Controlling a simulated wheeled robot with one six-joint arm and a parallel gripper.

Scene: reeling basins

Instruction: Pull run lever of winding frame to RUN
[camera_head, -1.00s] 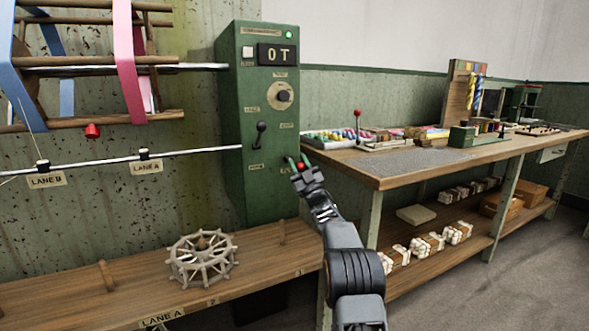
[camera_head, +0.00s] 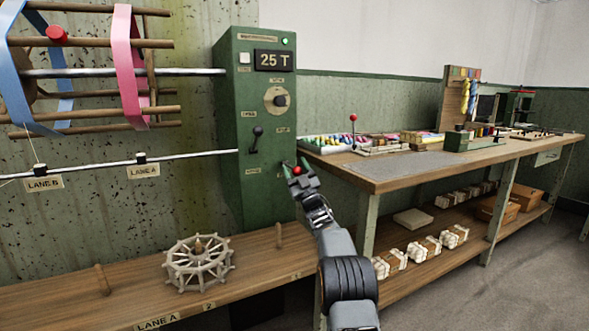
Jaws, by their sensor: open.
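The winding frame's green control box (camera_head: 232,170) stands upright on the left, with a lit green lamp and a display (camera_head: 274,60) reading "25 T". A black-knobbed lever (camera_head: 255,138) is on its front, tilted with its knob up; its small labels are too blurred to read. A red knob (camera_head: 297,170) is at the box's lower right front. My gripper (camera_head: 298,177) is open at this red knob, with its fingers beside it; I cannot tell whether they touch. The reel (camera_head: 98,73) carries a blue and a pink skein band.
A wooden shelf (camera_head: 120,290) with a spoked wheel (camera_head: 198,263) and pegs lies below the box. On the right, a long workbench (camera_head: 400,175) holds coloured skeins and a small red-knobbed lever stand (camera_head: 353,118). White bundles (camera_head: 424,248) lie on its lower shelf. Floor at right is clear.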

